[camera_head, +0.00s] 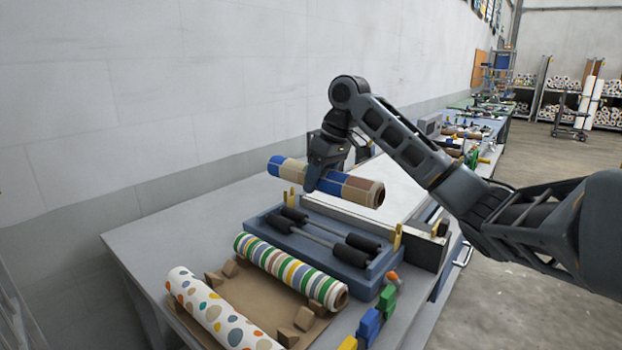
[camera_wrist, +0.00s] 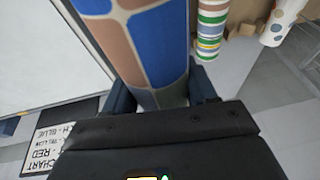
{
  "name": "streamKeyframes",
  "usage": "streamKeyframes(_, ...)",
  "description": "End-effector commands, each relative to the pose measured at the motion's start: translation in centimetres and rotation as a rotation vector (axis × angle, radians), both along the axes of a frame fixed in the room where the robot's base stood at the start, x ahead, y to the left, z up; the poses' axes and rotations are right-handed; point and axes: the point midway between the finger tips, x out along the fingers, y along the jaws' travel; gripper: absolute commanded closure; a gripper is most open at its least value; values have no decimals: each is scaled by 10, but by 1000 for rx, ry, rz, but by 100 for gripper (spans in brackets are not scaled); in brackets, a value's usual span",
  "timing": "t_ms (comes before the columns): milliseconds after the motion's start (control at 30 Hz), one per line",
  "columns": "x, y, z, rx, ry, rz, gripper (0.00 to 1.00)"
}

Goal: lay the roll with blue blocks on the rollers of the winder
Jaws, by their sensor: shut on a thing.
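The roll with blue blocks (camera_head: 361,190), patterned in blue, brown and tan, is in my gripper (camera_head: 324,180) and hangs level above the winder. In the wrist view the roll (camera_wrist: 150,40) lies between the fingers of my gripper (camera_wrist: 160,97). My gripper is shut around the middle of the roll. The winder is a blue tray-like frame (camera_head: 262,222) with black rollers (camera_head: 349,250) on thin rods. The rollers are bare. The roll is apart from them, over the far side of the frame. The exact height of the gap is hard to tell.
A striped roll (camera_head: 290,271) and a dotted roll (camera_head: 215,312) lie on a brown board with wooden wedges (camera_head: 303,318) nearer the camera. Yellow posts (camera_head: 397,237) stand at the winder's far side. Coloured blocks (camera_head: 369,325) line the table's right edge. A white panel (camera_head: 385,190) lies behind.

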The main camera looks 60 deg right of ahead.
Motion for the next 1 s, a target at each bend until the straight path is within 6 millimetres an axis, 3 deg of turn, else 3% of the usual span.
streamKeyframes(1000,0,0,-82,1,0,0,92)
